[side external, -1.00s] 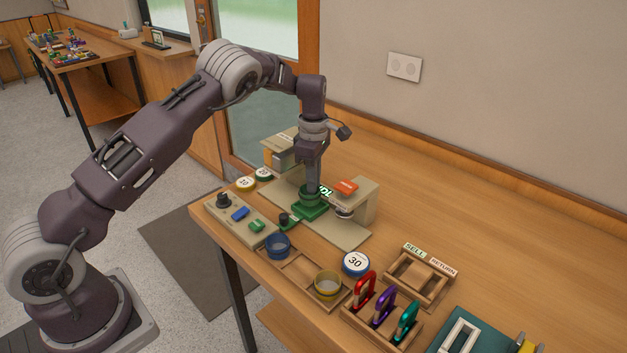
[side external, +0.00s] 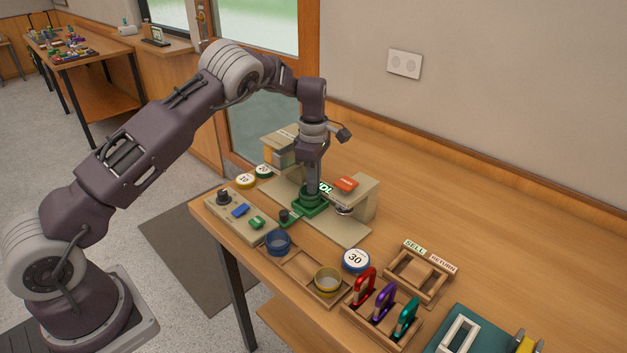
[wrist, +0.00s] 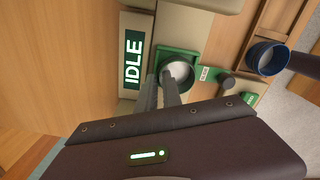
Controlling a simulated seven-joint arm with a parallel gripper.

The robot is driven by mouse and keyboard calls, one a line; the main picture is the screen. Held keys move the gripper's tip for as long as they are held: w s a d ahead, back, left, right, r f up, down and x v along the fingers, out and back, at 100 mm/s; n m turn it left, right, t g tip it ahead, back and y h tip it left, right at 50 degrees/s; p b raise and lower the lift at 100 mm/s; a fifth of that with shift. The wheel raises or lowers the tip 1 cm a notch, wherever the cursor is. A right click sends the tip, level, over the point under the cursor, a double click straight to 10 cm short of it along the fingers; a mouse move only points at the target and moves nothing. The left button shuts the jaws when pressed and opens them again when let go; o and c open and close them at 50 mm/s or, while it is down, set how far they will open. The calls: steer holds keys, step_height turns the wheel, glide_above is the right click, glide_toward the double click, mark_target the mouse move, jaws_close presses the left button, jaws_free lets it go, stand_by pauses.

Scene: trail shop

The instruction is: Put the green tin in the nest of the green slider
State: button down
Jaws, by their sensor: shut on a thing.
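The green tin (side external: 309,193) is at the nest of the green slider (side external: 314,210), upright under my gripper (side external: 313,188). My gripper is shut on the tin's wall. In the wrist view the open tin (wrist: 180,72) shows a pale inside and sits within the square green slider (wrist: 178,52), with my fingertips (wrist: 166,86) at its near edge. I cannot tell whether the tin's base rests on the nest floor. The slider's dark knob (side external: 284,215) sticks out towards the front.
The beige machine (side external: 362,200) reads IDLE on its sign (wrist: 133,60). A control panel (side external: 236,217), a blue tin (side external: 278,241) and a yellow tin (side external: 327,281) in a wooden tray (side external: 298,264) stand in front. Carabiners (side external: 382,304) are at right.

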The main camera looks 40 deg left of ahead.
steer(key=shift+f, duration=0.35)
steer(key=shift+f, duration=0.15)
stand_by(0.4)
steer(key=c, duration=0.9)
jaws_free()
steer(key=shift+c, duration=0.2)
steer(key=shift+r, duration=4.05)
